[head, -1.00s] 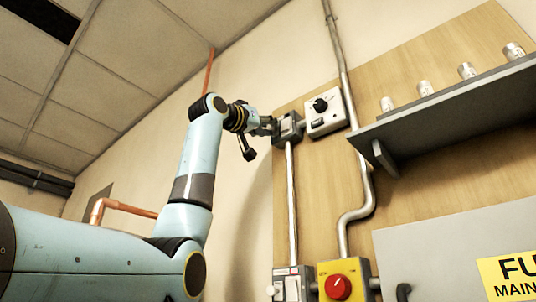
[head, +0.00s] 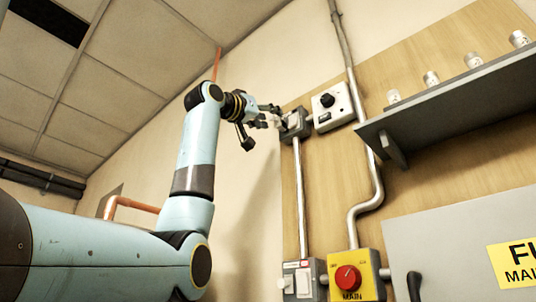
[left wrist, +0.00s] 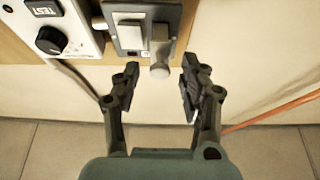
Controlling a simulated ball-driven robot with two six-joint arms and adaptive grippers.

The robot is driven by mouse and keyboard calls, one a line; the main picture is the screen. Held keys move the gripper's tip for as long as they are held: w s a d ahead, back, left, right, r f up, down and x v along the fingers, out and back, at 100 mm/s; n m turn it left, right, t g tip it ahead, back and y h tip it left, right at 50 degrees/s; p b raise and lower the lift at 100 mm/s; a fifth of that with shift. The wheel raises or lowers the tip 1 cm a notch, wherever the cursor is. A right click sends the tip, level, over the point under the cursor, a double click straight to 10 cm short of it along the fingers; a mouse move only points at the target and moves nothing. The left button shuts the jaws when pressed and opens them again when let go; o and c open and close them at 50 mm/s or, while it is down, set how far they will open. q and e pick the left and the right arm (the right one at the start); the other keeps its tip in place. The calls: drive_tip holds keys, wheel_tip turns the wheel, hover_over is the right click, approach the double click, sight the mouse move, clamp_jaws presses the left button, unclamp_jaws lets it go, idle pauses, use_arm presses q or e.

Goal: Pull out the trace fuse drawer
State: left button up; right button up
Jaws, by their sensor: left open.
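A grey fuse box (left wrist: 150,8) is at the top of the left wrist view. I cannot tell from any label which is the trace fuse drawer. My left gripper (left wrist: 158,92) is open, its fingers apart and empty just short of the knob. In the head view the gripper (head: 274,118) is just left of the fuse box (head: 296,124). My right gripper is out of view.
A white TEST box with a black knob (head: 332,104) is right of the fuse box. A grey shelf (head: 450,108) with several small jars juts out further right. Below are conduits, a yellow MAIN switch (head: 350,276) and a grey cabinet (head: 440,240). A copper pipe (head: 134,204) runs at left.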

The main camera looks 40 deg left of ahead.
use_arm(q)
drive_tip(key=v, duration=1.2)
idle(0.4)
